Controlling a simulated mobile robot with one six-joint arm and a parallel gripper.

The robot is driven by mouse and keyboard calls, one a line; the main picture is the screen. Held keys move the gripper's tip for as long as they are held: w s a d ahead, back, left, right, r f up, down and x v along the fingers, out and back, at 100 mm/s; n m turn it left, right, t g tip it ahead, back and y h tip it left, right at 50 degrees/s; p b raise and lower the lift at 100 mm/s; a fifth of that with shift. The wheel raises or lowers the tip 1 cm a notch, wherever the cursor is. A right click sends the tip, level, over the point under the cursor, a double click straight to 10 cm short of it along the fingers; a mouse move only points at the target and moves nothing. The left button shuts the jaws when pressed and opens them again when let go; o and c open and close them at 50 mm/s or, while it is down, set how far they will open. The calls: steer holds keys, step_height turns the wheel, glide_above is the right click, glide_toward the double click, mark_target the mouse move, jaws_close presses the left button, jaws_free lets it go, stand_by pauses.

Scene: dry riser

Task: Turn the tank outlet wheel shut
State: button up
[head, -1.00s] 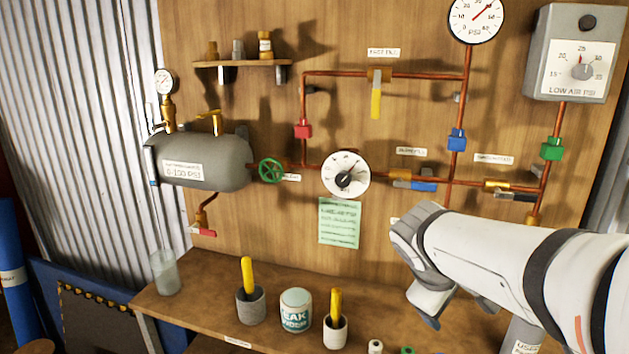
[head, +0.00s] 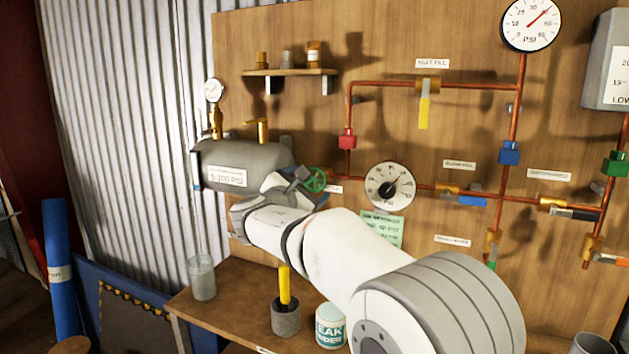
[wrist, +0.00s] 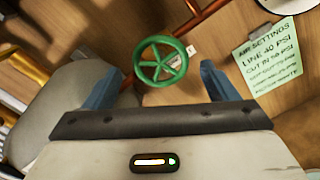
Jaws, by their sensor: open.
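The green tank outlet wheel (head: 315,180) sits on the copper pipe at the right end of the grey tank (head: 240,158). In the wrist view the wheel (wrist: 161,61) faces me, between and just beyond my two blue-grey fingers. My gripper (wrist: 160,85) is open, with one finger on each side of the wheel and a visible gap to the right finger. I cannot tell whether the left finger touches anything. In the head view my gripper (head: 295,185) is beside the wheel and hides part of the tank's lower right.
A pressure dial (head: 390,187) and a green settings note (head: 382,229) are right of the wheel. A yellow-handled valve (head: 424,110) hangs above right. On the bench stand a glass jar (head: 201,280), a grey pot with a yellow handle (head: 286,317) and a leak-finder tin (head: 331,327).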

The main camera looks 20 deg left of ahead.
mark_target(312, 182)
steer(key=shift+w+d, duration=0.15)
steer(key=shift+w, duration=1.45)
steer(key=shift+c, duration=0.3)
steer(key=c, duration=0.9)
